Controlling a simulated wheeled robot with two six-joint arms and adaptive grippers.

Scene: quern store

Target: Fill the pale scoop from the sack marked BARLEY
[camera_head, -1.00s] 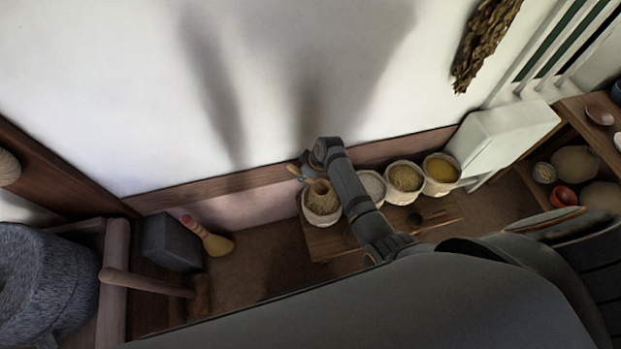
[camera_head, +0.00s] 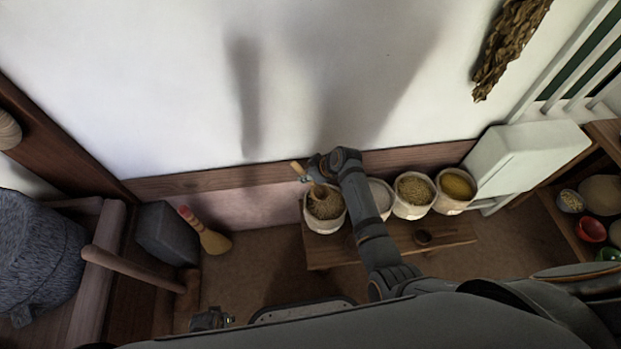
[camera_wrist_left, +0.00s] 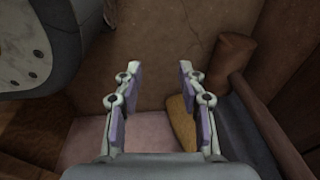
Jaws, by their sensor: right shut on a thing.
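My right gripper (camera_head: 315,171) is shut on the pale wooden scoop (camera_head: 299,169). It holds the scoop tilted over the leftmost grain sack (camera_head: 325,226). The scoop's bowl is down at the grain in that sack's mouth; how deep it sits and what it holds cannot be made out. More sacks stand to the right: one with pale contents (camera_head: 381,198), partly behind my right arm, one with brownish grain (camera_head: 413,208) and one with yellow grain (camera_head: 453,206). No BARLEY mark is readable. My left gripper (camera_wrist_left: 159,68) is open and empty, low near the floor.
The sacks stand on a low wooden bench (camera_head: 325,255) against the wall. A brush (camera_head: 212,240), grey block (camera_head: 168,235), mallet (camera_head: 130,268) and stone quern (camera_head: 35,255) are left. A white cabinet (camera_head: 525,160) stands right.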

